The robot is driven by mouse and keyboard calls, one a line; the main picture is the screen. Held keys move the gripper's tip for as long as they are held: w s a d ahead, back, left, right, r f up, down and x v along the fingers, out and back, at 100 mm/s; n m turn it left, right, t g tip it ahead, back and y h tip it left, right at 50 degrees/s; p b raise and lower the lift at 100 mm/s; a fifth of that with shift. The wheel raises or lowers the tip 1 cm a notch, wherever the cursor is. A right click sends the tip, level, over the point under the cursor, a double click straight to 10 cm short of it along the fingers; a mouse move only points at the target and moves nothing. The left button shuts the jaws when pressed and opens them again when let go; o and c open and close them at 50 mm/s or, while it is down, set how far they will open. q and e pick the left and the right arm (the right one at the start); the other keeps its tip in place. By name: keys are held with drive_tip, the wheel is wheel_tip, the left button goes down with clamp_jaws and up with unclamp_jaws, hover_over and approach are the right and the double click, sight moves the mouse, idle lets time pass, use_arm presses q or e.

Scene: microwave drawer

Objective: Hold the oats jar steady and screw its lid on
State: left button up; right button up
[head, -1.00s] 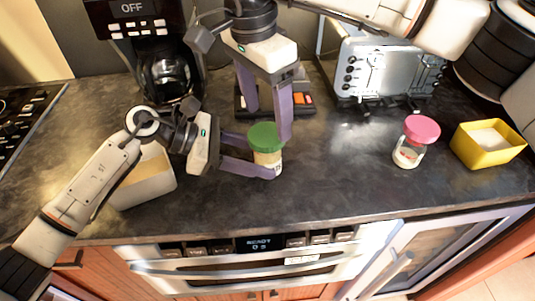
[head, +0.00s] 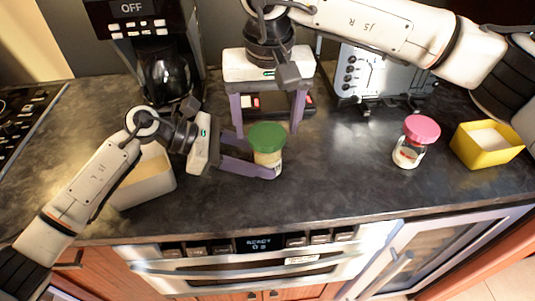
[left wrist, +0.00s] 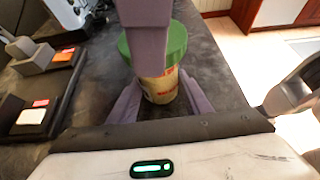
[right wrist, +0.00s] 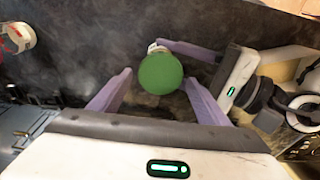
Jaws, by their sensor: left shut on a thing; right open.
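The oats jar (head: 269,159) stands upright on the dark counter with its green lid (head: 266,136) on top. I cannot tell how tightly the lid sits. My left gripper (head: 262,168) is shut around the jar's body from the left, below the lid. The left wrist view also shows the jar's labelled body (left wrist: 160,86) between my fingers. My right gripper (head: 268,134) is open above and behind the lid, pointing down. In the right wrist view the green lid (right wrist: 160,74) lies between and beyond my spread fingertips, apart from them.
A pink-lidded jar (head: 408,154) and a yellow container (head: 486,158) stand at the right. A beige bin (head: 150,183) is beside my left arm. A coffee maker (head: 165,75) and a silver toaster oven (head: 385,72) stand at the back. The front counter is clear.

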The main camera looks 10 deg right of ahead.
drive_tip(key=shift+f, duration=1.1)
drive_tip(key=n, duration=0.4)
drive_tip(key=shift+y, duration=0.3)
drive_tip(key=n, duration=0.5)
drive_tip(key=shift+g+y, duration=0.3)
